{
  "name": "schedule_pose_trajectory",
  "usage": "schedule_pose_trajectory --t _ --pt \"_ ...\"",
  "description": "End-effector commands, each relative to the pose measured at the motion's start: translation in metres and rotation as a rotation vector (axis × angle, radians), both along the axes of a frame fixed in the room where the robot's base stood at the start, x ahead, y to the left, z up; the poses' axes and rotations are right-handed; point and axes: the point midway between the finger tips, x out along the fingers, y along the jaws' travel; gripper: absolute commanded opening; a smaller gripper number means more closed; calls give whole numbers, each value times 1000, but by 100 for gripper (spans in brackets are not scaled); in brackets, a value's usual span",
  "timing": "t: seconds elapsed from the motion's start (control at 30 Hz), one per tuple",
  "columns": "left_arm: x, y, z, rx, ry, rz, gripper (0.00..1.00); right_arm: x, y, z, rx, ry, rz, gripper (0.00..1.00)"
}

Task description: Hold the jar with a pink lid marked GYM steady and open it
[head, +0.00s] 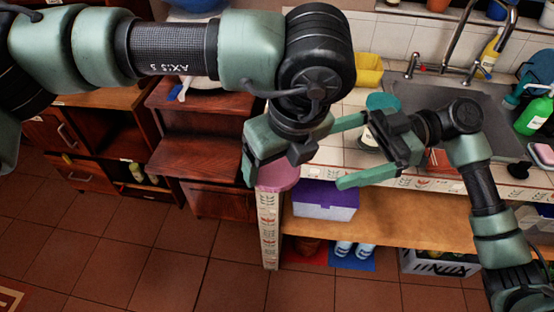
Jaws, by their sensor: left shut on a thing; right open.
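A pink rounded thing (278,177), likely the jar's pink lid, shows under my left gripper at the left end of the tiled counter. The jar's body and any GYM marking are hidden or cannot be made out. My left gripper (277,165) points down and is shut on the pink thing, with its fingers on either side. My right gripper (338,154) is open and empty. It comes in from the right, with its two fingers pointing left, apart from each other, just right of my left gripper.
The counter holds a yellow tub (369,71), a teal round item (383,101) and a sink (460,104) with a tap. A green bottle (533,116) stands at right. A purple-lidded box (325,198) sits on the shelf below. Wooden drawers (66,135) stand at left; the floor in front is clear.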

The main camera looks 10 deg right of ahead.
Motion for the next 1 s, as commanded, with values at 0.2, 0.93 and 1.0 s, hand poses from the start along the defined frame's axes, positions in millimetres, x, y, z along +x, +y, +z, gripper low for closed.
schedule_pose_trajectory --t 0.2,0.93,1.0 --pt "0 0 0 0 0 0 34 4 -15 -3 -6 25 -12 100" --pt "0 0 0 0 0 0 34 57 -11 -345 -415 993 -710 100" --pt "0 0 0 0 0 0 34 50 -19 -381 -456 1037 -795 100"
